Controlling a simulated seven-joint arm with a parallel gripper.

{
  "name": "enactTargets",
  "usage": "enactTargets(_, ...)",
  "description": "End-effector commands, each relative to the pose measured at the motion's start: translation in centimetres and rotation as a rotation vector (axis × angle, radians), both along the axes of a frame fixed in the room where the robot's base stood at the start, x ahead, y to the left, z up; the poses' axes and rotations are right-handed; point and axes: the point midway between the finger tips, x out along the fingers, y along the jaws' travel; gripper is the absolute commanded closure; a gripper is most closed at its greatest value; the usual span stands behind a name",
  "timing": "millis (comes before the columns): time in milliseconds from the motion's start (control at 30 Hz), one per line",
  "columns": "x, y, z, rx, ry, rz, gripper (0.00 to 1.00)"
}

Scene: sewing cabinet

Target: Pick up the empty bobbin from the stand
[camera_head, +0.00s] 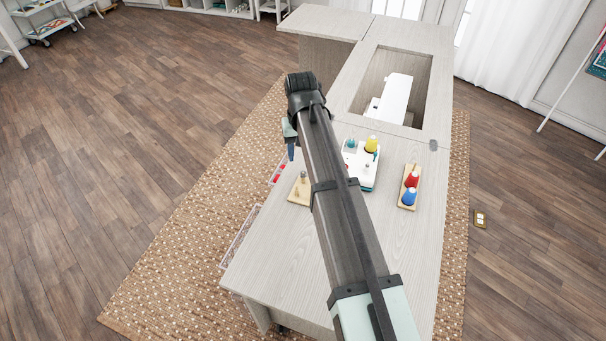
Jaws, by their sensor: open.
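My gripper (291,152) hangs from the wrist at the far end of my arm, near the cabinet's left edge. Only a small part of it shows, and it looks empty. A small light-wood stand (296,194) sits on the cabinet top just below it in the picture, left of my arm. A small greyish piece (303,176) stands upright on this stand; it may be the bobbin, but it is too small to tell. My gripper is apart from the stand. My arm may hide the stand's right side.
Further right, a wooden holder (407,202) bears red and blue spools. A sewing machine (396,98) sits in the cabinet opening behind. The cabinet top (275,260) is clear at front left.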

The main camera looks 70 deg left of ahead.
Motion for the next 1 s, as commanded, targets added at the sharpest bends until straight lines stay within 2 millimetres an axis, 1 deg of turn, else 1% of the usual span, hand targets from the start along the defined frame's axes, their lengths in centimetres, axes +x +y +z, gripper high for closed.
enactTargets(33,0.0,0.0,-0.6,0.0,0.0,0.0,0.49)
enactTargets(100,0.0,0.0,-1.3,0.0,0.0,0.0,0.49)
enactTargets(367,0.1,0.0,-2.3,0.001,0.0,-0.001,0.49)
enactTargets(467,0.1,-0.1,-3.0,0.0,0.0,-0.001,0.49)
enactTargets(700,0.3,-0.2,-6.1,0.0,0.0,-0.001,0.49)
enactTargets(800,0.3,-0.2,-7.0,0.0,0.0,-0.001,0.49)
enactTargets(1000,0.3,-0.2,-7.2,0.001,0.0,-0.001,0.49)
